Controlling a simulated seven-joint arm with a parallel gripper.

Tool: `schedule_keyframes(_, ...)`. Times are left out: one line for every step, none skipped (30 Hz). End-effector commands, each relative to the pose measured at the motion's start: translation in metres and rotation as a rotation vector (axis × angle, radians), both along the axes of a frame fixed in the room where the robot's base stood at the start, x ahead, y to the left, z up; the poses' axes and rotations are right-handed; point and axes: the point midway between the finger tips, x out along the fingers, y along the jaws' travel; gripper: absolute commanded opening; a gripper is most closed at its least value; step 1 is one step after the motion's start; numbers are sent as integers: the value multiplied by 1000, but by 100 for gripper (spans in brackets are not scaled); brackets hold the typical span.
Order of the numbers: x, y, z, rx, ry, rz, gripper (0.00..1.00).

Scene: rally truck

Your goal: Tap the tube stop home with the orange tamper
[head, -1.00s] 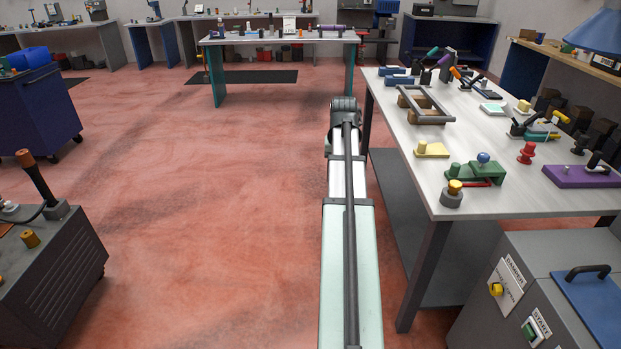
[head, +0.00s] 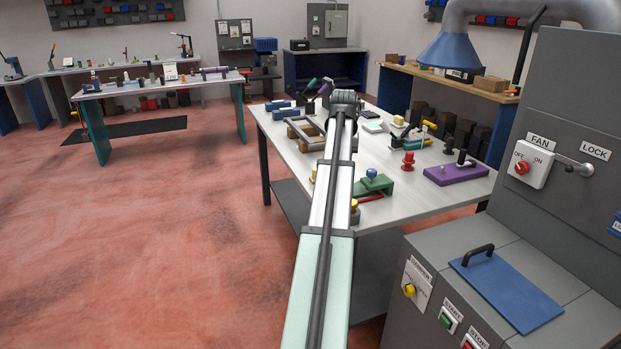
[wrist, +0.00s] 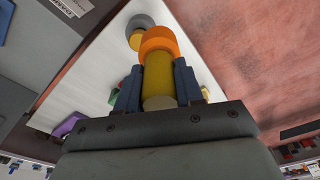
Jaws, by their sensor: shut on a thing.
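The orange tamper shows in the wrist view, with an orange head (wrist: 158,40) and a yellow handle (wrist: 158,75). My gripper (wrist: 158,82) is shut on the handle between its two blue fingers. Beyond the head is a grey round piece (wrist: 140,21) with a yellow top (wrist: 136,41), partly hidden by the tamper. A grey piece with a yellow top also stands at the table's near edge in the head view (head: 354,213), beside my arm. I cannot tell whether it is the tube stop. My arm hides my gripper and the tamper in the head view.
The white table (head: 400,208) holds a green fixture with a blue knob (head: 372,180), a red knob (head: 408,161), a purple base (head: 456,174) and a dark frame (head: 300,132). A grey cabinet with a blue lid (head: 507,290) stands at the near right. Red floor is clear at left.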

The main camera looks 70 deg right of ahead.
Motion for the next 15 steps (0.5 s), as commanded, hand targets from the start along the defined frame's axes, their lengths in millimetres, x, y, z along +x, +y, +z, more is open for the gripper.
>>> schedule_keyframes(-12, -11, 9, -1, -1, -14, 0)
schedule_keyframes(-19, -15, 13, -1, 0, -20, 0)
schedule_keyframes(-26, -20, 19, 1, 1, -25, 0)
schedule_keyframes(-31, -24, 23, 1, 1, -27, 0)
schedule_keyframes(-35, -28, 28, 1, 0, -29, 0)
schedule_keyframes(-39, -34, 35, 1, 0, -26, 0)
schedule_keyframes(-39, -39, 42, 1, 0, -17, 0)
schedule_keyframes(-36, -42, 48, 2, 0, -2, 0)
schedule_keyframes(-34, -47, 54, 4, 0, 18, 0)
schedule_keyframes(-33, -50, 57, 5, 1, 39, 0)
schedule_keyframes(-32, -52, 58, 7, 1, 62, 0)
schedule_keyframes(-32, -49, 58, 8, 2, 91, 0)
schedule_keyframes(-33, -45, 57, 9, 2, 111, 0)
schedule_keyframes(-33, -42, 57, 9, 3, 130, 0)
schedule_keyframes(-34, -38, 56, 10, 4, 152, 0)
